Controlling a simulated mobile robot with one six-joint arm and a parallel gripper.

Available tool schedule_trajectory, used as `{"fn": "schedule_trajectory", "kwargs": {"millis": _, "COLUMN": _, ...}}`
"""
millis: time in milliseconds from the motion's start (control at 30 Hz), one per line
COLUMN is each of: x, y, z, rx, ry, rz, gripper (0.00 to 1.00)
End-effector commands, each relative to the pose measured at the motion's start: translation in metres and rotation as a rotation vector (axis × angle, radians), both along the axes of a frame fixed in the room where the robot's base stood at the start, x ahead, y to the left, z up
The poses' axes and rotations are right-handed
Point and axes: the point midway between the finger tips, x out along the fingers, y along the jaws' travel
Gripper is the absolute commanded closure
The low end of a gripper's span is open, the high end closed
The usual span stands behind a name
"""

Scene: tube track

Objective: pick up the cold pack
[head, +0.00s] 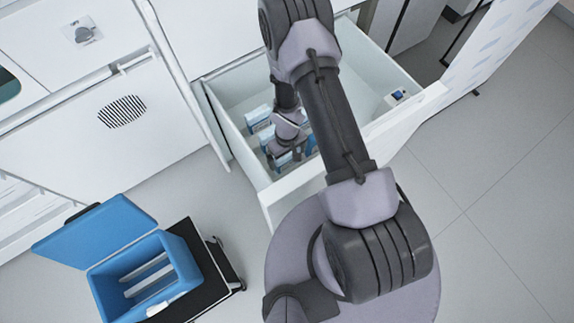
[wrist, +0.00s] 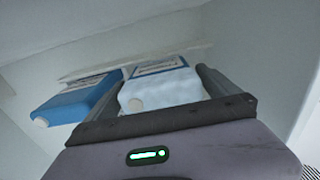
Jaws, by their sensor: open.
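Cold packs lie in the open white drawer. In the wrist view a pale white-blue pack (wrist: 162,90) with a round cap and a label lies between the two fingers of my gripper (wrist: 168,88). A blue pack (wrist: 78,102) with a cap lies just left of it, outside the fingers. In the head view my gripper (head: 290,152) reaches down into the drawer over the packs (head: 257,118), and my arm hides part of them. The fingers are open around the pale pack; I cannot tell whether they touch it.
The drawer's walls (head: 237,150) stand close around my gripper. A small blue-and-white item (head: 397,96) is at the drawer's right end. A blue cooler box (head: 104,283) with its lid open stands on a black cart (head: 207,265) at lower left. The floor at right is clear.

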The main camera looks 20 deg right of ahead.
Motion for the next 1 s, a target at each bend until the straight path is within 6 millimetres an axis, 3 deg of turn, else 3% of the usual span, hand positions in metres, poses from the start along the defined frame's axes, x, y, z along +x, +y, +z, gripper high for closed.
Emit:
{"fn": "schedule_trajectory", "kwargs": {"millis": 33, "x": 0.0, "y": 0.0, "z": -0.013, "rx": 0.0, "ry": 0.0, "rz": 0.0, "gripper": 0.0}}
{"fn": "schedule_trajectory", "kwargs": {"millis": 233, "x": 0.0, "y": 0.0, "z": -0.007, "rx": 0.0, "ry": -0.001, "rz": 0.0, "gripper": 0.0}}
{"fn": "schedule_trajectory", "kwargs": {"millis": 500, "x": 0.0, "y": 0.0, "z": -0.007, "rx": 0.0, "ry": 0.0, "rz": 0.0, "gripper": 0.53}}
{"fn": "schedule_trajectory", "kwargs": {"millis": 567, "x": 0.0, "y": 0.0, "z": -0.007, "rx": 0.0, "ry": -0.001, "rz": 0.0, "gripper": 0.62}}
{"fn": "schedule_trajectory", "kwargs": {"millis": 833, "x": 0.0, "y": 0.0, "z": -0.002, "rx": 0.0, "ry": -0.001, "rz": 0.0, "gripper": 0.62}}
{"fn": "schedule_trajectory", "kwargs": {"millis": 1000, "x": 0.0, "y": 0.0, "z": 0.027, "rx": 0.0, "ry": -0.001, "rz": 0.001, "gripper": 0.62}}
